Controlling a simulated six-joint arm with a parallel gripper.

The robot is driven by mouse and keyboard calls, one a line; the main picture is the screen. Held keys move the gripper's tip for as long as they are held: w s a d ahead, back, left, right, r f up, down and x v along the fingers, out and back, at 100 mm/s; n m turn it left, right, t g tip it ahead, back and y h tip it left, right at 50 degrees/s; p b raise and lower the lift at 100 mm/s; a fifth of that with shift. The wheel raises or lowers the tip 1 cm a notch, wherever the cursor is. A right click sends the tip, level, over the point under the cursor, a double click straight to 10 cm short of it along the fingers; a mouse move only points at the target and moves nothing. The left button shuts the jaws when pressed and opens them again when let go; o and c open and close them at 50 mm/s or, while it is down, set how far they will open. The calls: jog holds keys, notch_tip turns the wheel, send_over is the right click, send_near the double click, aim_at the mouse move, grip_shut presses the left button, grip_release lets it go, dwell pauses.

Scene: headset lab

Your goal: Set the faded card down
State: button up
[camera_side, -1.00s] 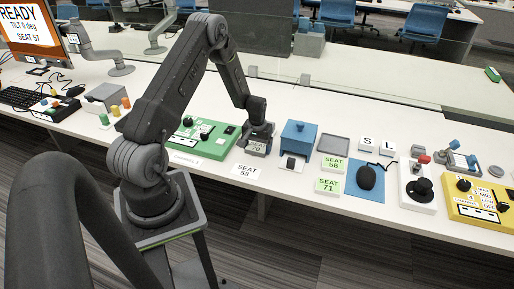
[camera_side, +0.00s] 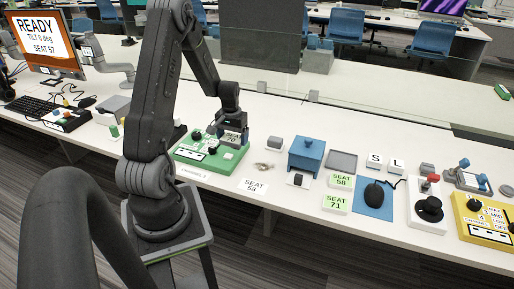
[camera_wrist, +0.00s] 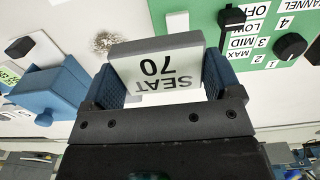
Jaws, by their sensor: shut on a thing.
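My gripper (camera_side: 232,128) is shut on a pale grey-green card block reading SEAT 70 (camera_wrist: 165,78), which looks faded beside the bright green cards. In the wrist view the card sits between the two blue-padded fingers, its lettering upside down. In the side view the card (camera_side: 231,138) is at the back right of the green channel panel (camera_side: 232,160); I cannot tell whether it touches the panel. Two bright green cards, SEAT 58 (camera_side: 341,181) and SEAT 71 (camera_side: 336,204), lie on the table. A white SEAT 58 label (camera_side: 254,186) lies flat near the front edge.
Right of the panel are a small grey block (camera_side: 274,143), a small metallic heap (camera_side: 264,166) and a blue box (camera_side: 307,155).

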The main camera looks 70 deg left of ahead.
jog(key=shift+s+a+r, duration=0.1)
jog(key=shift+s, duration=0.05)
jog(key=w+d+m, duration=0.3)
jog(key=w+d, duration=0.1)
jog(key=d, duration=0.5)
jog(key=w+d+r+m, duration=0.1)
jog(key=w+d+m, duration=0.2)
jog(key=d, duration=0.7)
jog(key=w+d+r+m, duration=0.1)
jog(key=w+d+m, duration=0.2)
jog(key=d, duration=0.7)
jog(key=shift+w+r, duration=0.2)
jog(key=shift+w, duration=0.6)
jog(key=s+a+n, duration=0.3)
jog(key=s+a, duration=0.1)
jog(key=a, duration=0.5)
jog(key=s+a+f+n, duration=0.1)
jog(key=s+a+n, duration=0.2)
jog(key=a, duration=0.7)
jog(key=s+a+f+n, duration=0.1)
jog(key=s+a+n, duration=0.2)
jog(key=a, duration=0.7)
jog(key=shift+s+f, duration=0.15)
jog(key=shift+s, duration=0.75)
